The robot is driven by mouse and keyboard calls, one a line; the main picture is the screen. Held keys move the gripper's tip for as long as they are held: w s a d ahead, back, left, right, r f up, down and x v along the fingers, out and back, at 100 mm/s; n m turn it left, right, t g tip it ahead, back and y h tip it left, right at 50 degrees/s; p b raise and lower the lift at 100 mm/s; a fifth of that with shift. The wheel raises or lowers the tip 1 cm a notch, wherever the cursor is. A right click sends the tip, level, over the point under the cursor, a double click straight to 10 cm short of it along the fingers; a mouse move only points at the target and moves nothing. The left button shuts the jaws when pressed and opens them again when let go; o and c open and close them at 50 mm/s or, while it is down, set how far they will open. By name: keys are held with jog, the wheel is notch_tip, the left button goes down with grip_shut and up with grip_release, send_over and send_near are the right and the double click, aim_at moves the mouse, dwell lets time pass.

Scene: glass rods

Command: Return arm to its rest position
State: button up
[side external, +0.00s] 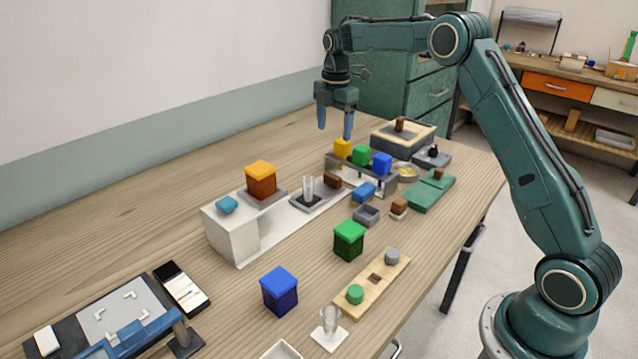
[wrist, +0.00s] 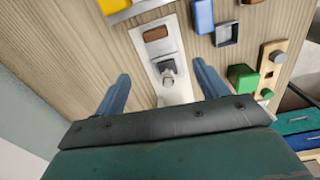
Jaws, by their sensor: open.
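My gripper (side external: 335,124) hangs fingers down above the far part of the wooden table, over the area behind the white platform. Its two fingers are apart and nothing is between them. In the wrist view the gripper (wrist: 160,88) also shows open, with a glass piece on a dark base (wrist: 167,72) seen well below and between the fingers. In the side view that clear glass piece (side external: 308,190) stands upright on its dark base on the white platform (side external: 230,236).
An orange-lidded box (side external: 260,180) stands on the platform. A rack with yellow, green and blue blocks (side external: 362,155) is near my gripper. A green box (side external: 349,240) and a blue box (side external: 279,291) stand nearer the front. The table's back left is clear.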

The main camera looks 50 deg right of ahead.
jog(key=s+a+r+m+t, duration=0.1)
jog(key=s+a+r+m, duration=0.35)
jog(key=s+r, duration=0.3)
jog(key=s+a+r+m+t, duration=0.1)
jog(key=s+a+r+m, duration=0.2)
jog(key=s+a+r, duration=0.4)
jog(key=s+a+f+m+t, duration=0.1)
jog(key=s+f+m, duration=0.1)
jog(key=s, duration=0.6)
jog(key=s+a+f+m+t, duration=0.1)
jog(key=s+m, duration=0.3)
jog(key=s, duration=0.4)
jog(key=s+a+f+m+t, duration=0.1)
jog(key=s+a+f+m, duration=0.1)
jog(key=s, duration=0.6)
jog(key=shift+f+m, duration=0.5)
jog(key=shift+m, duration=0.25)
